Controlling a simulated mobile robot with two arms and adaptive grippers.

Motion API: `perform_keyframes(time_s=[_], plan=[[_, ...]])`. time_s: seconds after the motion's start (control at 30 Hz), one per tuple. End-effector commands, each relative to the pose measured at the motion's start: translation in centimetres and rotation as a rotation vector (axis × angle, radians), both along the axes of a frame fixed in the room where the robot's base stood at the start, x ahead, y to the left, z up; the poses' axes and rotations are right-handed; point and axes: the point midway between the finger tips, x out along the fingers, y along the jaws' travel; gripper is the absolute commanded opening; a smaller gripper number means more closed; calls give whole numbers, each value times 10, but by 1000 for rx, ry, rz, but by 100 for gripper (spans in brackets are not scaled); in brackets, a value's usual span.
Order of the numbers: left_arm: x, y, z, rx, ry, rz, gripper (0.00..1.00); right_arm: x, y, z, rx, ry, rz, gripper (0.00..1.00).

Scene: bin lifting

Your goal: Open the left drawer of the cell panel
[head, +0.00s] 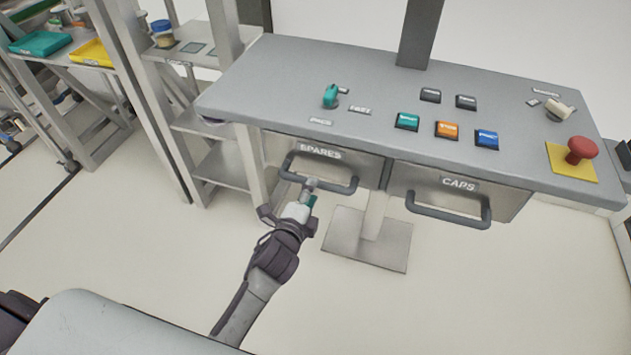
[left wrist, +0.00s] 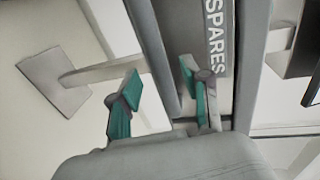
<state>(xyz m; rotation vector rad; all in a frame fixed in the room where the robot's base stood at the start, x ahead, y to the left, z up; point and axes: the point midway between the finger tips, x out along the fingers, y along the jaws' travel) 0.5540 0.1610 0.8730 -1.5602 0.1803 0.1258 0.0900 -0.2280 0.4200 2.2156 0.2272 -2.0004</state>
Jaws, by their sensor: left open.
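The left drawer (head: 276,152), labelled SPARES, is under the grey cell panel (head: 265,75) and looks shut. Its dark grey bar handle (head: 335,186) runs across its front. My left gripper (head: 309,188) is at the lower middle of this handle. In the left wrist view the gripper (left wrist: 160,85) is open, with teal pads on either side of the handle bar (left wrist: 153,50). I cannot tell whether either pad touches the bar. The SPARES label (left wrist: 215,35) shows beside the right finger. My right gripper is not in view.
The CAPS drawer (head: 402,178) is to the right, with its own handle (head: 450,215). Buttons, a teal knob (head: 330,96) and a red emergency stop (head: 581,149) sit on the panel top. A pedestal base plate (head: 365,240) is below. A shelf rack (head: 222,172) stands left.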

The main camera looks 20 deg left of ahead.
Motion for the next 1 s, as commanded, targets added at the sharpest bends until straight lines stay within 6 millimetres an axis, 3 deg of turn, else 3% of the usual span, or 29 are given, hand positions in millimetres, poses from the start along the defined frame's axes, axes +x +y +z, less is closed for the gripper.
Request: perform_keyframes(time_s=[0.1, 0.23, 0.63, 0.9, 1.0], plan=[[21, -1, -3, -2, 0, 1, 48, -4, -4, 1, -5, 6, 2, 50], [35, -1, -7, -2, 0, 0, 48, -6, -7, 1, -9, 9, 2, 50], [42, -1, -9, -2, 1, 0, 48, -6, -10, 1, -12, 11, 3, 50], [42, -1, -9, -2, 1, 0, 4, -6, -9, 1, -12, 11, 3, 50], [42, -1, -9, -2, 2, 0, 0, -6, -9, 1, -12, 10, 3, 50]])
